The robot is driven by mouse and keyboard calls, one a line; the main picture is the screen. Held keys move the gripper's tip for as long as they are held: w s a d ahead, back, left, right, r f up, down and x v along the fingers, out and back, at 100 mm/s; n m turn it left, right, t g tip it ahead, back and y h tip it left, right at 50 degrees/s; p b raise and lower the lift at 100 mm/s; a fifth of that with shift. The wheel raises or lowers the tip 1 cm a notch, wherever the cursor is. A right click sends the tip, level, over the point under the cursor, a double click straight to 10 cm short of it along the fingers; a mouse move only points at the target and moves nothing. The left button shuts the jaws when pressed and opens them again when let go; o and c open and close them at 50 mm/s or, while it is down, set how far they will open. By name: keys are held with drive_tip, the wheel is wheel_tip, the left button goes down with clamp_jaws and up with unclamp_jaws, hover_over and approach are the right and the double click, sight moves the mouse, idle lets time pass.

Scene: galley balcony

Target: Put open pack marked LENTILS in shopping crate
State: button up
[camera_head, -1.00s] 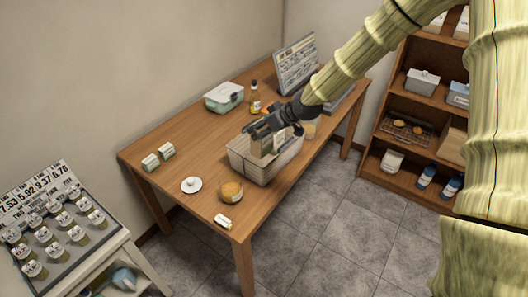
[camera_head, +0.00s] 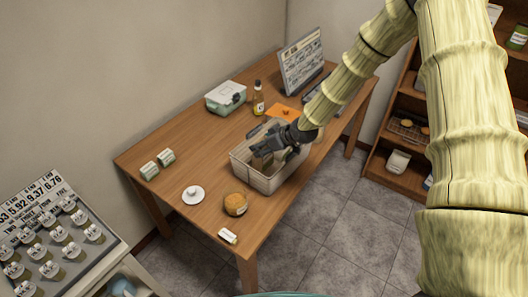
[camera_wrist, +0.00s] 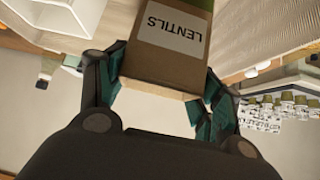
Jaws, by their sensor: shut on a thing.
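The open pack marked LENTILS (camera_wrist: 172,68) is a brown box with a white label, seen upside down in the wrist view. My gripper (camera_head: 258,146) is shut on it, with a dark green finger on each side in the wrist view. The shopping crate (camera_head: 262,181) is a pale, slatted box near the right edge of the wooden table. My gripper is over the crate's opening, and the pack (camera_head: 262,161) hangs partly inside it. The pack's lower end is hidden, so I cannot tell whether it touches the crate floor.
On the table (camera_head: 200,150) are a green-white box (camera_head: 225,97), a bottle (camera_head: 258,99), a display board (camera_head: 301,60), an orange-topped jar (camera_head: 235,204), a white lid (camera_head: 193,195) and small packs (camera_head: 228,236). A shelf (camera_head: 393,160) stands right. The table's middle left is clear.

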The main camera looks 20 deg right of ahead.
drive_tip(key=shift+s+f, duration=0.1)
drive_tip(key=shift+s, duration=0.05)
drive_tip(key=shift+f+p, duration=0.75)
drive_tip(key=shift+f, duration=1.35)
drive_tip(key=shift+f, duration=0.15)
drive_tip(key=o, duration=1.4)
drive_tip(key=shift+r, duration=0.25)
drive_tip(key=shift+s+d+r, duration=0.1)
drive_tip(key=b+v, duration=0.3)
drive_tip(key=v, duration=0.8)
drive_tip(key=shift+s, duration=0.25)
